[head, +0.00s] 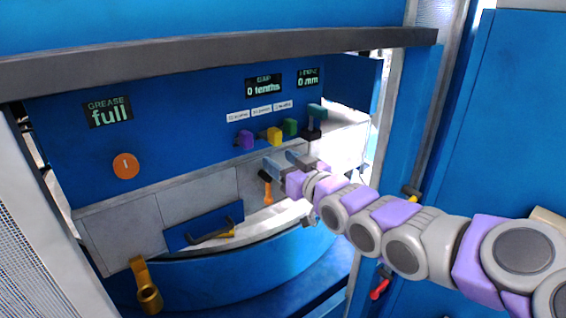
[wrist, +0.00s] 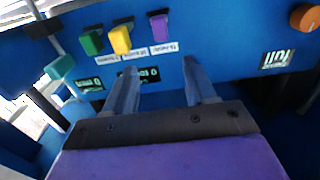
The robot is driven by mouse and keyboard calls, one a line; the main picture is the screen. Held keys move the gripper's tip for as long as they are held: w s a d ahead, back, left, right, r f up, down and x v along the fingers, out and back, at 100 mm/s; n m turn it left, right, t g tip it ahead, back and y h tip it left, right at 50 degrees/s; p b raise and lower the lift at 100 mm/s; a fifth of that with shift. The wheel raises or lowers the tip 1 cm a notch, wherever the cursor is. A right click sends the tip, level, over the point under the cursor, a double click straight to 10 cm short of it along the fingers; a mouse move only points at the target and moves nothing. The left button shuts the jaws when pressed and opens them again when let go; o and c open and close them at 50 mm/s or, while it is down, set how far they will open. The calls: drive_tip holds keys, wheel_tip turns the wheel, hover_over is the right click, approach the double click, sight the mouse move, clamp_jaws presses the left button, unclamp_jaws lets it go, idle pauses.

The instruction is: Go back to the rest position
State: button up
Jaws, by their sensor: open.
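My gripper (head: 281,162) is in front of the blue machine panel, just below the row of coloured knobs. In the wrist view my gripper (wrist: 160,82) is open, with two separate grey fingers and nothing between them. In the head view my arm reaches in from the lower right. The purple knob (head: 244,139), yellow knob (head: 273,136) and green knob (head: 290,127) stick out of the panel above the fingers. They also show beyond the fingers in the wrist view, upside down. I cannot tell the exact gap between the fingertips and the panel.
A teal-topped lever (head: 316,114) stands right of the knobs. An orange-handled lever (head: 267,190) hangs just below my gripper. A brass handle (head: 147,288) and a red-handled lever (head: 380,286) are lower down. A grey beam (head: 200,57) crosses above.

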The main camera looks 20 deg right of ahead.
drive_tip(key=s+a+f+g+h+b, duration=0.25)
drive_tip(key=s+f+g, duration=0.2)
drive_tip(key=f, duration=0.55)
drive_tip(key=s+a+f+g+h+b, duration=0.1)
drive_tip(key=s+f+g+b, duration=0.4)
drive_tip(key=f, duration=0.5)
drive_tip(key=s+f+m+g+h+b, duration=0.1)
drive_tip(key=s+f+g, duration=0.3)
drive_tip(key=s, duration=1)
drive_tip(key=s+a+f+m+g+h+b, duration=0.1)
drive_tip(key=s+f+g+b, duration=0.3)
drive_tip(key=s+f, duration=0.5)
drive_tip(key=s+m+g, duration=0.1)
drive_tip(key=s, duration=0.5)
drive_tip(key=shift+m, duration=0.3)
drive_tip(key=shift+a+f+g, duration=0.1)
drive_tip(key=shift+g, duration=0.15)
